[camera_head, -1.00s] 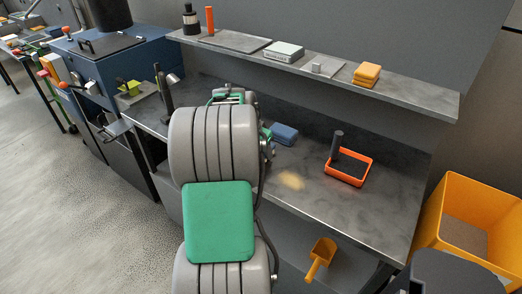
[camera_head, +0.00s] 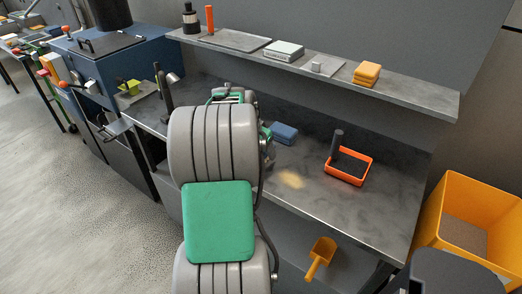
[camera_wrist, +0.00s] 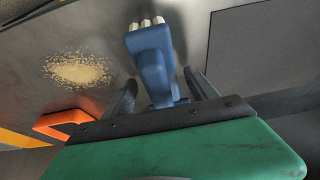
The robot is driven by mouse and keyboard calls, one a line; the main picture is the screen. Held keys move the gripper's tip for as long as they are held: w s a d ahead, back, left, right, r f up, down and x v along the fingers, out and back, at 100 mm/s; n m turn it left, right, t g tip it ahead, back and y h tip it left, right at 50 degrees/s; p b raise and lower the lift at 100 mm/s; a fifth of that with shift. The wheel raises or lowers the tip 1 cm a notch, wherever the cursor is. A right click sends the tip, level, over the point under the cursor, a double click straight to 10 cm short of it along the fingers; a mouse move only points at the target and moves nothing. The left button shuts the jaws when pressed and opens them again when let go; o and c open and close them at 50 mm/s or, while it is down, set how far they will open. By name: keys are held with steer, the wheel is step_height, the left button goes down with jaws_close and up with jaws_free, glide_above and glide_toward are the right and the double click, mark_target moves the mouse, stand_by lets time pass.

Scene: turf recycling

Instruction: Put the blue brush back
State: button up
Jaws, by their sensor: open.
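The blue brush (camera_head: 284,132) lies on the grey workbench, just right of my arm in the head view. In the wrist view the brush (camera_wrist: 152,62) has pale bristle tufts at its far end, and its narrower handle end reaches back between my fingers. My gripper (camera_wrist: 162,88) is open, with one dark finger on each side of the handle. I cannot tell whether either finger touches it. In the head view my arm mostly hides the gripper.
A pile of tan crumbs (camera_head: 291,179) lies on the bench (camera_head: 315,205). An orange tray-like frame (camera_head: 348,180) with a dark upright post stands to the right. A shelf (camera_head: 420,93) above holds several items. An orange scoop (camera_head: 320,258) and yellow bin (camera_head: 432,215) are lower right.

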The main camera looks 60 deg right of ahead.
steer(key=v, duration=1.1)
steer(key=shift+a+r, duration=0.2)
steer(key=shift+r, duration=0.05)
steer(key=shift+w+a, duration=0.1)
steer(key=shift+w, duration=0.05)
steer(key=w+a+n+t+y, duration=0.1)
steer(key=w+a+n, duration=0.3)
steer(key=a, duration=0.4)
steer(key=w+a+f+n+t, duration=0.1)
steer(key=w+a+n, duration=0.3)
steer(key=a, duration=0.5)
steer(key=w+a+n+t+y, duration=0.1)
steer(key=w+a+n, duration=0.2)
steer(key=w+a, duration=0.35)
steer(key=s+a+f+n, duration=0.1)
steer(key=s+a+n, duration=0.1)
steer(key=a, duration=0.5)
steer(key=s+a+f+n+y, duration=0.1)
steer(key=a+f+n, duration=0.1)
steer(key=a+n, duration=0.2)
steer(key=s+a+f+n+y, duration=0.1)
steer(key=s+a+f+n, duration=0.1)
steer(key=a, duration=0.9)
steer(key=shift+s+n+t, duration=0.3)
steer(key=shift+n+t, duration=0.1)
steer(key=shift+n, duration=0.1)
steer(key=shift+c, duration=0.2)
